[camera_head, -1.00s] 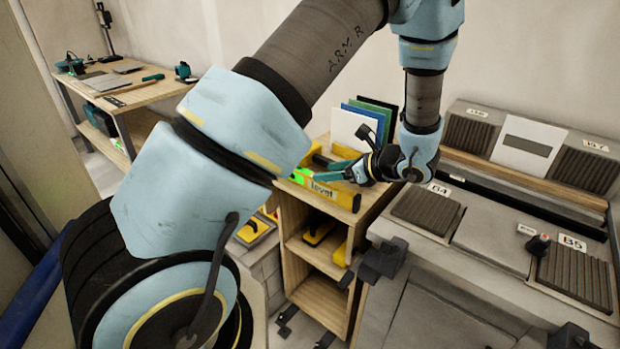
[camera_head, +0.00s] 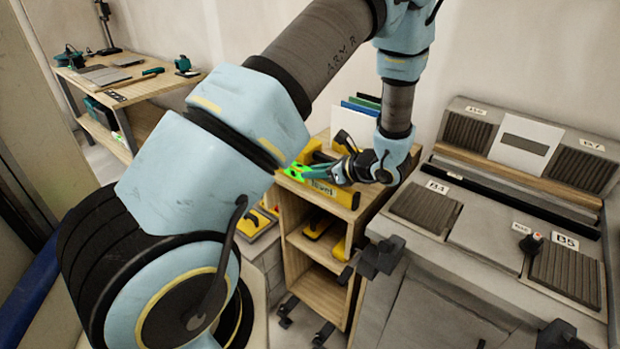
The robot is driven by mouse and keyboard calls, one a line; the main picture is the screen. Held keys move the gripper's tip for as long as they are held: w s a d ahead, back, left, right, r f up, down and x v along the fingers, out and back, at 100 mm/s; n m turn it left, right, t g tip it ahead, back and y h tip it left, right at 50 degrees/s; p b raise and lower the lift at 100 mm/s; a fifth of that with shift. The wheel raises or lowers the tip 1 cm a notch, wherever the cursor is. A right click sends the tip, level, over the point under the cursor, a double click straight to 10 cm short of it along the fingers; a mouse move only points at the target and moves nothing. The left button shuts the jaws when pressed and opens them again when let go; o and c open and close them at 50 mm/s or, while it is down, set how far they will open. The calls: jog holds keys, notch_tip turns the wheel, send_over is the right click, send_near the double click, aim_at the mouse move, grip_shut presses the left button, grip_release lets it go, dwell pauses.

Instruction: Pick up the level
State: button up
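The level (camera_head: 338,193) is a yellow bar with dark lettering and a bright green part near its left end. It lies on top of the wooden shelf unit (camera_head: 330,240). My gripper (camera_head: 306,173), with teal fingers, reaches leftward over the level's left part, close to the green part. The fingers overlap the level in this view, so I cannot tell whether they touch it or how far apart they are. The level's left end is partly hidden by my fingers and arm.
Blue, green and white panels (camera_head: 362,106) stand behind my gripper on the unit. Yellow tools (camera_head: 318,224) lie on its lower shelves. A grey machine (camera_head: 490,235) stands close on the right. A wooden workbench (camera_head: 150,88) with tools is at the back left.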

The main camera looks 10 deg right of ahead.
grip_shut()
jog(key=shift+r, duration=0.15)
dwell(0.4)
